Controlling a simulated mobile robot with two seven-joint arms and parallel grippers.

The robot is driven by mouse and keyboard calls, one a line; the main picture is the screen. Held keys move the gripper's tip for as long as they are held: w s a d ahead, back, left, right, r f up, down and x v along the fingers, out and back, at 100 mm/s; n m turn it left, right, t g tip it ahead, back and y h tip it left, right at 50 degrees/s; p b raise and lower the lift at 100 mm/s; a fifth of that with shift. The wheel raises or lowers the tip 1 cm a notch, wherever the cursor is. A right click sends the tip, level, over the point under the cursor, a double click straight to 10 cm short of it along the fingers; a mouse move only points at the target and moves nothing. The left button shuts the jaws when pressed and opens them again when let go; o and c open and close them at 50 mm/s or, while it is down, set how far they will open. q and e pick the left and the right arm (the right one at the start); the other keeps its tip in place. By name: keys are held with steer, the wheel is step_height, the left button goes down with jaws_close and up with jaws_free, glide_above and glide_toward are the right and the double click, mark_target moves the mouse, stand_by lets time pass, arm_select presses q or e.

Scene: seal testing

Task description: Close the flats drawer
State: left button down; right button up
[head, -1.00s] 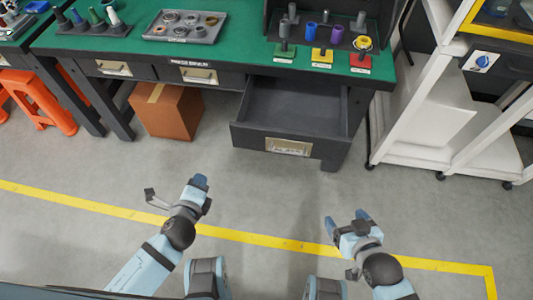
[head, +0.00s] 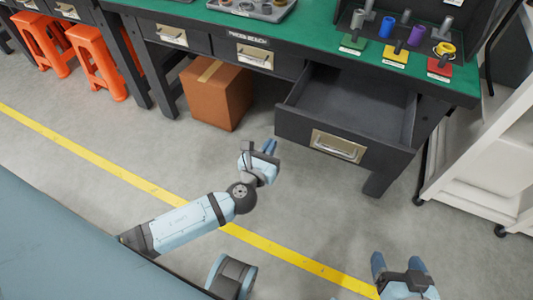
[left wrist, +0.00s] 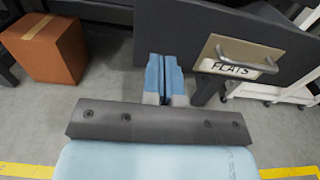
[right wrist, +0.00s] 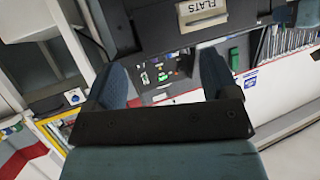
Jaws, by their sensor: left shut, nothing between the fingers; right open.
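The flats drawer (head: 345,125) is pulled out from the bench, dark grey and empty inside. Its front carries a metal handle and a label that reads FLATS in the left wrist view (left wrist: 232,68). My left gripper (head: 270,147) is shut and empty, just left of the drawer front and apart from it as far as I can tell. Its closed blue fingers show in the left wrist view (left wrist: 163,75). My right gripper (head: 398,268) is open and empty, low at the right, well short of the drawer. The drawer front shows at the top of the right wrist view (right wrist: 150,22).
A cardboard box (head: 216,92) stands under the bench, left of the drawer. The green bench top (head: 310,40) holds colored stands and a parts tray. A white rack (head: 480,160) stands at the right. Orange stools (head: 98,65) are at the left. The floor before the drawer is clear.

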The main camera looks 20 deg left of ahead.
mark_target(287, 118)
arm_select(q)
steer(key=w, duration=0.5)
steer(key=shift+w+b, duration=0.35)
steer(key=shift+w, duration=0.05)
steer(key=w, duration=0.2)
steer(key=shift+w, duration=0.55)
arm_select(e)
steer(key=shift+w+a+r+t+y, duration=0.15)
steer(key=shift+w+a+r+t, duration=0.15)
steer(key=shift+r, duration=0.25)
steer(key=shift+w+a+r+t+y, duration=0.15)
steer(key=shift+w+r+t, duration=0.2)
steer(key=shift+r, duration=0.2)
arm_select(q)
steer(key=shift+w, duration=0.1)
arm_select(e)
steer(key=shift+s+f, duration=0.15)
